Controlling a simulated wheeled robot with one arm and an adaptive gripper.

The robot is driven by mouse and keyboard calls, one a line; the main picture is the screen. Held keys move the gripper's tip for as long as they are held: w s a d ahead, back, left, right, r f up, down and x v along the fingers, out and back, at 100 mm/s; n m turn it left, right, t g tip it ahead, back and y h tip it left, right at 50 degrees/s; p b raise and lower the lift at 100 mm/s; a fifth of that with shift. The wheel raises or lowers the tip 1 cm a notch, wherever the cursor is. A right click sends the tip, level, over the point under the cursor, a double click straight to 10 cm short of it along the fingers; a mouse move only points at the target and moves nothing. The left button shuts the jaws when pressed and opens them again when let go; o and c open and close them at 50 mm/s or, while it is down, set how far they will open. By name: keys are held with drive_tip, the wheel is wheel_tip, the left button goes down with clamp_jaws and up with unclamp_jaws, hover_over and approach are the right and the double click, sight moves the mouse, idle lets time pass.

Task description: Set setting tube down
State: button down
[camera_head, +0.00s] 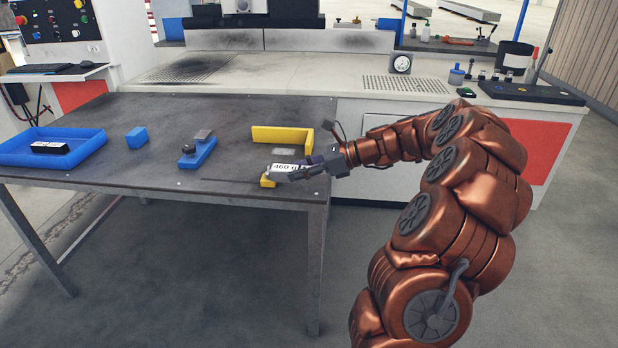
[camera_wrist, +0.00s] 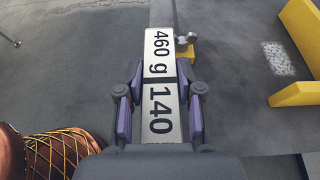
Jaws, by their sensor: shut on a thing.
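The setting tube (camera_head: 287,167) is a light bar with black print; in the wrist view (camera_wrist: 160,75) the print reads "460 g" and "140". My gripper (camera_head: 308,168) is shut on it near one end, with a finger on each side in the wrist view (camera_wrist: 160,108). The tube's far end points left in the head view, over the table's front right part. I cannot tell whether the tube touches the table. A small yellow block (camera_head: 267,182) shows beside the tube's far end; in the wrist view a yellow piece (camera_wrist: 186,51) with a metal fitting lies there.
A yellow angled stop (camera_head: 281,135) stands just behind on the dark table (camera_head: 110,135); its bars show at right in the wrist view (camera_wrist: 300,93). A blue fixture (camera_head: 198,153), a blue block (camera_head: 136,138) and a blue tray (camera_head: 85,150) with a black item stand left.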

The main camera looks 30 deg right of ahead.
sight(309, 186)
drive_tip(key=shift+w+d+f, duration=0.1)
drive_tip(key=shift+w+d, duration=0.2)
drive_tip(key=shift+d, duration=0.55)
drive_tip(key=shift+w+d+f, duration=0.1)
drive_tip(key=shift+w+d, duration=0.2)
drive_tip(key=shift+d, duration=0.55)
wheel_tip(309, 186, down, 4)
drive_tip(key=shift+r+b, duration=0.2)
drive_tip(key=shift+b, duration=0.7)
drive_tip(key=c, duration=0.7)
unclamp_jaws()
drive_tip(key=shift+f, duration=0.1)
drive_tip(key=shift+c, duration=0.2)
